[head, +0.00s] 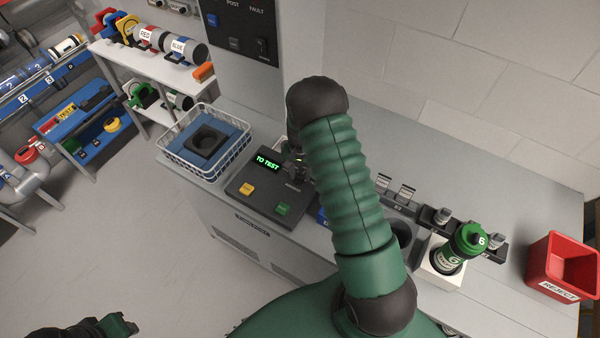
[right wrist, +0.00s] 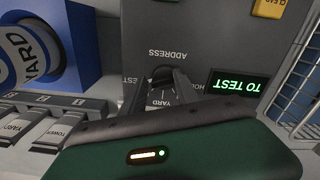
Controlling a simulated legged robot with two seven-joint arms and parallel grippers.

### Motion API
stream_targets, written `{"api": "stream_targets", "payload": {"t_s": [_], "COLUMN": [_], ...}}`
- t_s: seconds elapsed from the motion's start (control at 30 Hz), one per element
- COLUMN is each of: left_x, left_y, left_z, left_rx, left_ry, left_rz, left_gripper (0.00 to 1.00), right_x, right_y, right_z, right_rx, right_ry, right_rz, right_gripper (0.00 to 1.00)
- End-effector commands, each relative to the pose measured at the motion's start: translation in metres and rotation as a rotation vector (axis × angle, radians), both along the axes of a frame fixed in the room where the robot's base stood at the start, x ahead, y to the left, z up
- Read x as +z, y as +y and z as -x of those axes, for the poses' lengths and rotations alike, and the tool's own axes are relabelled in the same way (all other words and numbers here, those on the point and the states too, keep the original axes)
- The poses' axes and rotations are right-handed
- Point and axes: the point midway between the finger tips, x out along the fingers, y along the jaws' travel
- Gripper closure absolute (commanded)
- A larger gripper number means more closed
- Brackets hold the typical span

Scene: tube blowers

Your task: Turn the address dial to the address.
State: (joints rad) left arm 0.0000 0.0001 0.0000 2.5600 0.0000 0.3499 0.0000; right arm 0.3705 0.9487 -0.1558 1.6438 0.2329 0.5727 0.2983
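The address dial (right wrist: 163,76) is a dark round knob under the word ADDRESS on the grey console (head: 248,201). In the right wrist view the panel appears upside down. My right gripper (right wrist: 162,80) has its two dark fingers apart, one on each side of the dial. Whether they press on it I cannot tell. In the head view my right arm hides most of the dial area. The console's display (right wrist: 240,86) reads TO TEST in green; it also shows in the head view (head: 268,162). My left gripper (head: 122,326) is low at the left, away from the console.
A white wire basket (head: 203,172) with a blue-grey block stands left of the console. A yellow button (head: 246,189) and green button (head: 282,209) are on the console. A green canister (head: 466,243) and red reject bin (head: 563,264) stand at the right. A blue block (right wrist: 80,45) is close beside the console.

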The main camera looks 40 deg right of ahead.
Motion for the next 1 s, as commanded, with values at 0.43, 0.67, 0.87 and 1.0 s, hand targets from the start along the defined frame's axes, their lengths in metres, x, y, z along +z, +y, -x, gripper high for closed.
{"api": "stream_targets", "payload": {"t_s": [0.43, 0.67, 0.87, 1.0], "left_x": [-0.001, 0.000, -0.005, -0.012], "left_y": [0.000, 0.000, 0.000, 0.000], "left_z": [0.000, 0.000, 0.000, 0.000], "left_rx": [0.000, 0.000, 0.000, 0.000], "left_ry": [0.000, 0.000, 0.000, 0.000], "left_rz": [0.000, 0.000, 0.000, 0.000], "left_gripper": [0.64, 0.64, 0.64, 0.64], "right_x": [-0.002, -0.001, 0.017, 0.054], "right_y": [0.002, 0.001, 0.000, 0.000], "right_z": [-0.002, -0.002, -0.003, -0.004], "right_rx": [0.004, 0.003, 0.004, 0.003], "right_ry": [-0.002, -0.005, -0.009, -0.011], "right_rz": [-0.002, 0.000, 0.002, 0.003], "right_gripper": [0.49, 0.49, 0.49, 0.49]}}
